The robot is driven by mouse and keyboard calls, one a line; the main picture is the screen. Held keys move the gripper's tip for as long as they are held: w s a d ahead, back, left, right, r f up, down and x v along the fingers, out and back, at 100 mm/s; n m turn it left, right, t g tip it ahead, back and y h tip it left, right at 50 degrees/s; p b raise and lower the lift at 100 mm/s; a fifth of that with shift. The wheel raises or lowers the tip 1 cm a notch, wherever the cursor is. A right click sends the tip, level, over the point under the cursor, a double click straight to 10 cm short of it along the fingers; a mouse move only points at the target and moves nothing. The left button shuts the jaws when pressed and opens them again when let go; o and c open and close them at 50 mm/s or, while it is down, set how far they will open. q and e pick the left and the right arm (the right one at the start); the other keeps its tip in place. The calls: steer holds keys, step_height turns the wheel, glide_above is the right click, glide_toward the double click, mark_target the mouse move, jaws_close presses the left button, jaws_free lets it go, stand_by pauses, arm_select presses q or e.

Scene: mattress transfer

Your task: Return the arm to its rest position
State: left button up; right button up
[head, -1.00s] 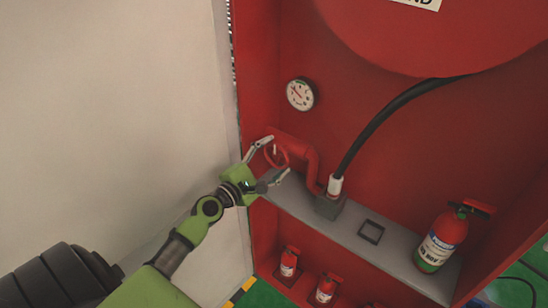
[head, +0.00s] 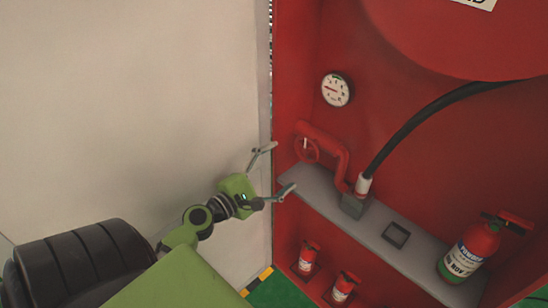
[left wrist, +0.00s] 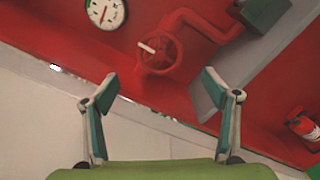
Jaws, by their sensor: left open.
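My left gripper (head: 276,174) is open and empty, in front of the left edge of a red cabinet. It also shows in the left wrist view (left wrist: 158,92), fingers spread with nothing between them. A red valve wheel (head: 305,149) on a red pipe is beyond and to the right of the fingertips, apart from them. In the left wrist view the valve wheel (left wrist: 160,52) lies ahead of the open fingers. My right gripper is not in view.
A grey shelf (head: 340,205) in the cabinet bears a fire extinguisher (head: 470,252) and a black hose's fitting (head: 360,190). A gauge (head: 336,89) is on the back wall. Small extinguishers (head: 308,258) stand below. A pale wall (head: 120,110) borders the left.

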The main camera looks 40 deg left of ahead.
arm_select(q)
steer(key=shift+s, duration=1.05)
steer(key=s+d+f+m+g, duration=0.1)
steer(key=s+f+m+g, duration=0.15)
steer(key=f, duration=0.95)
steer(key=s+d+f+m+g, duration=0.1)
steer(key=f+m+g, duration=0.2)
steer(key=f, duration=1)
steer(key=s+d+f+m+g, duration=0.2)
steer(key=s+f+m, duration=0.15)
steer(key=f, duration=0.45)
steer(key=s+d+f+m+g, duration=0.25)
steer(key=s+f, duration=0.25)
steer(key=f, duration=0.3)
steer(key=s+d+f+m+g, duration=0.2)
steer(key=s+f+m, duration=0.3)
steer(key=s, duration=0.4)
steer(key=s+d+f+m+g, duration=0.2)
steer(key=s+d+f+m, duration=0.1)
steer(key=s+f+m, duration=0.2)
steer(key=s+d+f+m+g+y, duration=0.1)
steer(key=s+d+f+m+g, duration=0.2)
steer(key=s, duration=1)
step_height(320, 180, down, 5)
steer(key=shift+s+d+r+m, duration=0.1)
steer(key=shift+s+d+m, duration=0.25)
steer(key=shift+m, duration=0.7)
